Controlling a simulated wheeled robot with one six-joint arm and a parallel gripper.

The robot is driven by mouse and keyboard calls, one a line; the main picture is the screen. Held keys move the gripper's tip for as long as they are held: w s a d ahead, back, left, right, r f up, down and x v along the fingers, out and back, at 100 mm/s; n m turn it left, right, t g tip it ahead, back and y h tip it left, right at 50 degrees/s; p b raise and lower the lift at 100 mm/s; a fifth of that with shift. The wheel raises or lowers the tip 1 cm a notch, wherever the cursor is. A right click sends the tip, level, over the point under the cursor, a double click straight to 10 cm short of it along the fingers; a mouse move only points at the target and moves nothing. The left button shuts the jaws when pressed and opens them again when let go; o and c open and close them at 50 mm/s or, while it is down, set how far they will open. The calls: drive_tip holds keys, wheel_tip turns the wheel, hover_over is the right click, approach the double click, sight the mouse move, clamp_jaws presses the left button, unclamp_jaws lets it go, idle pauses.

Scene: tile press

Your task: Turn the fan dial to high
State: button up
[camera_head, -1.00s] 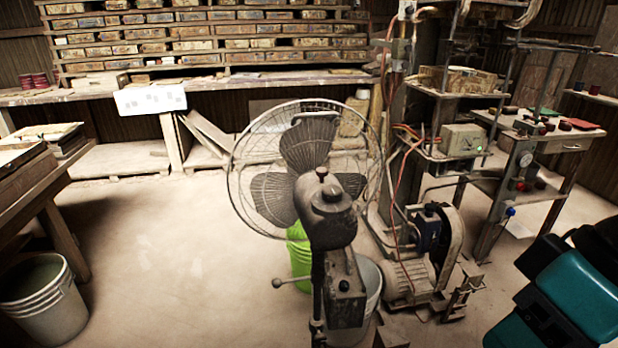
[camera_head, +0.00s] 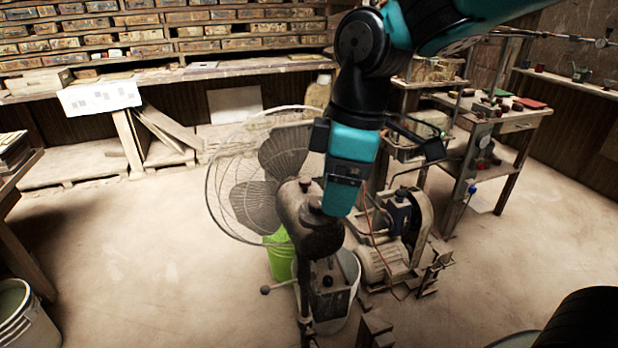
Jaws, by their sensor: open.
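The dusty pedestal fan (camera_head: 262,165) stands in the middle, its round wire cage facing away to the left and its motor housing toward me. Below the housing is a control box (camera_head: 322,303) on the stand. A small dark knob on it looks like the dial (camera_head: 327,281); its setting and markings are too small to read. My gripper (camera_head: 420,150) is open and empty. It hangs above and to the right of the control box, apart from it in the picture. My arm covers the right side of the fan cage.
A small rod with a ball end (camera_head: 265,290) sticks out left of the stand. A motor-driven machine (camera_head: 385,250) is close on the right.

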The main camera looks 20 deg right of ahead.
sight(318, 201)
drive_tip(key=w+d+r+n+h+p, duration=0.2)
drive_tip(key=w+r+n+p, duration=0.4)
drive_tip(key=w, duration=0.6)
drive_tip(key=shift+n, duration=0.6)
drive_tip(key=f+p, duration=0.1)
drive_tip(key=f, duration=1.6)
drive_tip(key=shift+w+d+f+p, duration=0.1)
drive_tip(key=shift+w+f+p, duration=0.1)
drive_tip(key=shift+f+p, duration=0.2)
drive_tip(key=shift+c, duration=0.3)
drive_tip(key=c, duration=0.9)
